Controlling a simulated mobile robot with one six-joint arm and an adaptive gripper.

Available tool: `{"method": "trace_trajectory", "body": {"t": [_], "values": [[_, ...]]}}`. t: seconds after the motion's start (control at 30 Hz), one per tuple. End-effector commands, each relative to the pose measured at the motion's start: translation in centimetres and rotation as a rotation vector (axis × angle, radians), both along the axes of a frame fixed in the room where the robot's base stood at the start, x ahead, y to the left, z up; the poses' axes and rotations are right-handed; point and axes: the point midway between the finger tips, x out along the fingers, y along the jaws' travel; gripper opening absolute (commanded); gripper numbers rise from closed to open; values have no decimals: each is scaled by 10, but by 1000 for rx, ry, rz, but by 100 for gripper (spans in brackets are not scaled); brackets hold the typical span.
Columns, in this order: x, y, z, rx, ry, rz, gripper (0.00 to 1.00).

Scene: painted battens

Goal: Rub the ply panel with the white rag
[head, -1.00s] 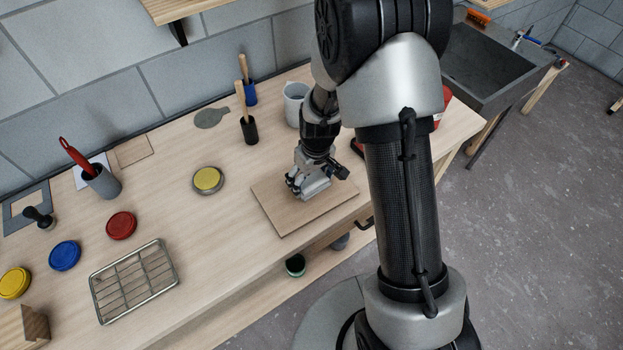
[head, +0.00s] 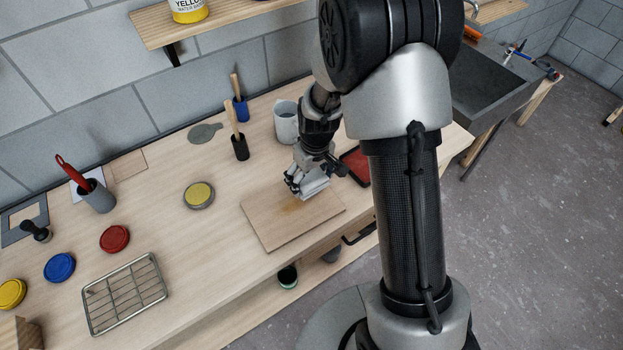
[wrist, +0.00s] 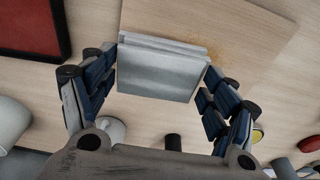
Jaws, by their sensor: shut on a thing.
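The ply panel (head: 281,228) is a thin tan board lying flat on the bench, with a faint orange-brown smudge near its middle. My gripper (head: 306,190) is over the panel's back edge, pointing down. It is shut on the white rag (wrist: 158,75), a folded pale grey-white pad between the two fingers in the wrist view. The rag also shows beside the fingers in the head view (head: 317,188). The rag is low at the panel (wrist: 235,30); whether it touches the wood is hidden. The smudge lies beside the rag in the wrist view.
A red tray (head: 356,166) lies right of the panel, partly behind my arm. A white mug (head: 286,122) and a black brush pot (head: 240,148) stand behind. A yellow-topped tin (head: 199,195) is left, and a wire rack (head: 125,294) is front left.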

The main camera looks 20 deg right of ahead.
Motion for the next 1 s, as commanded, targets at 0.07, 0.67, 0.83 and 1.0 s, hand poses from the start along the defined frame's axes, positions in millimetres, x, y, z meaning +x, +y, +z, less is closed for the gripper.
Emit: {"method": "trace_trajectory", "body": {"t": [0.07, 0.67, 0.83, 1.0], "values": [[2, 1, 11, 0, -2, 1, 60], [3, 2, 23, 0, 0, 0, 60], [3, 2, 23, 0, 0, 0, 60], [2, -7, 30, 1, -2, -17, 60]]}}
